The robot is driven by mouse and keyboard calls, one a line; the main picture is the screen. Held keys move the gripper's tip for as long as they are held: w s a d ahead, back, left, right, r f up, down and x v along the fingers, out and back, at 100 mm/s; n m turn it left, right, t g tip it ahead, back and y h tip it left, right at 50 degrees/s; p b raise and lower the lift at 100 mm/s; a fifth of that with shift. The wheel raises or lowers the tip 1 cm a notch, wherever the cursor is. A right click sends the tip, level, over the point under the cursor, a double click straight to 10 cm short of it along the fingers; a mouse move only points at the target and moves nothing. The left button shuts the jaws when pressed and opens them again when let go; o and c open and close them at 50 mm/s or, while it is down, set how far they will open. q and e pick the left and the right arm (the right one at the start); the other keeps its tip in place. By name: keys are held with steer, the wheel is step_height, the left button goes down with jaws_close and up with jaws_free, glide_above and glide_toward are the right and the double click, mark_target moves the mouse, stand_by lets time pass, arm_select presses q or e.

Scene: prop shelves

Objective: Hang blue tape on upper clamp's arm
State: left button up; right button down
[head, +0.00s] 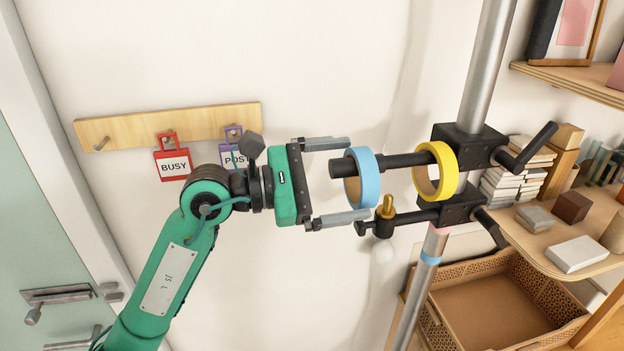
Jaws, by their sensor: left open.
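The blue tape (371,180) is a ring around the upper clamp's arm (395,162), near its free left end. The dark rod passes through the ring and its tip sticks out to the left. The upper clamp (465,143) is fixed on a tilted metal pole (489,65). My left gripper (357,178) is open, with one finger above the rod and one below it. The fingertips reach to the top and bottom edges of the tape; I cannot tell whether they touch it. My right gripper is not in view.
A yellow tape ring (450,170) is around the same arm, closer to the clamp. The lower clamp (455,206) has an arm with a brass piece (386,207) just below the tape. Shelves with blocks and a wicker basket (440,318) stand right. Tags hang on a wooden rail (215,117).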

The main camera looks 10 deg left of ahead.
arm_select(q)
steer(key=b+v, duration=0.6)
steer(key=v, duration=0.7)
steer(key=shift+a, duration=0.2)
steer(key=shift+s, duration=0.1)
